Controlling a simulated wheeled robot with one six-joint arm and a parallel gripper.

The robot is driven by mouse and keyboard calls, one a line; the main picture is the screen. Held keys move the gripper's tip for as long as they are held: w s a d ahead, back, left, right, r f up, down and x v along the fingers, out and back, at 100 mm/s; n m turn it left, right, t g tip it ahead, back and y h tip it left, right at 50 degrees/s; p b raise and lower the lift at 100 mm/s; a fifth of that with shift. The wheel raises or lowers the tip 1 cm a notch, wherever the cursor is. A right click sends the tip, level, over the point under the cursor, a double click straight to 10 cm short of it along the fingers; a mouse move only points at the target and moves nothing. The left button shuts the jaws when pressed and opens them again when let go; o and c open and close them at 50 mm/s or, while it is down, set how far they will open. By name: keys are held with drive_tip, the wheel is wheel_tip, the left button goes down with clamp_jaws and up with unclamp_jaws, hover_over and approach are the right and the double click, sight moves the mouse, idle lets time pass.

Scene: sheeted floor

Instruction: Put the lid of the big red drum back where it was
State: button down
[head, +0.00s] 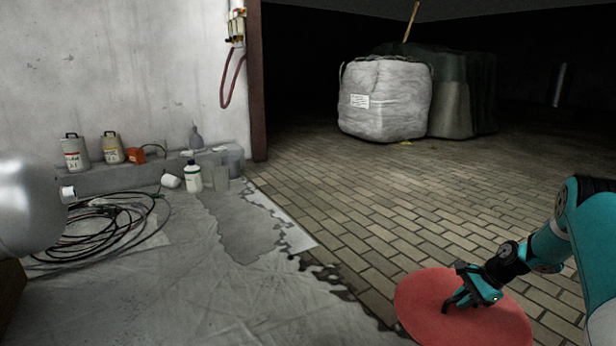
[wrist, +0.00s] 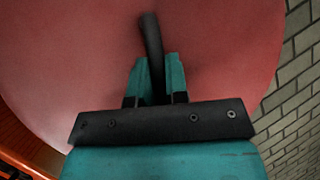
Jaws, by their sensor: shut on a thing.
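The red round lid (head: 425,300) is at the lower right of the head view, flat side up, above or at the edge of the brick floor. My gripper (head: 470,296) is over its middle. In the wrist view the lid (wrist: 80,60) fills most of the picture, and its dark curved handle (wrist: 152,45) runs between my gripper's teal fingers (wrist: 156,82). My gripper is shut on this handle. The red drum itself is not clearly seen; whether the lid rests on anything cannot be told.
White sheeting (head: 160,285) covers the floor at left, with a coiled black cable (head: 95,235). Bottles and canisters (head: 75,152) stand along a low ledge by the wall. A big white bag (head: 385,100) stands at the back. The brick floor (head: 385,190) between is clear.

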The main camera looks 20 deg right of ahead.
drive_tip(key=a+r+n+g+h+p, duration=0.1)
drive_tip(key=a+r+n+g+p, duration=0.2)
drive_tip(key=a+r+n, duration=0.45)
drive_tip(key=s+a+r+n+g+p, duration=0.1)
drive_tip(key=a+r+n+g+p, duration=0.3)
drive_tip(key=a, duration=0.7)
drive_tip(key=a+r+n+g+h+p, duration=0.15)
drive_tip(key=a+r+n, duration=0.25)
drive_tip(key=a+n, duration=0.45)
drive_tip(key=s+r+m+p, duration=0.1)
drive_tip(key=s+r+p, duration=0.3)
drive_tip(key=r+p, duration=1.3)
drive_tip(key=s+a+r+m+p, duration=0.1)
drive_tip(key=s+r+p, duration=0.3)
drive_tip(key=r+p, duration=1.3)
drive_tip(key=p, duration=0.3)
drive_tip(key=shift+s+r+y, duration=0.15)
drive_tip(key=shift+s+y, duration=0.05)
drive_tip(key=shift+y, duration=0.15)
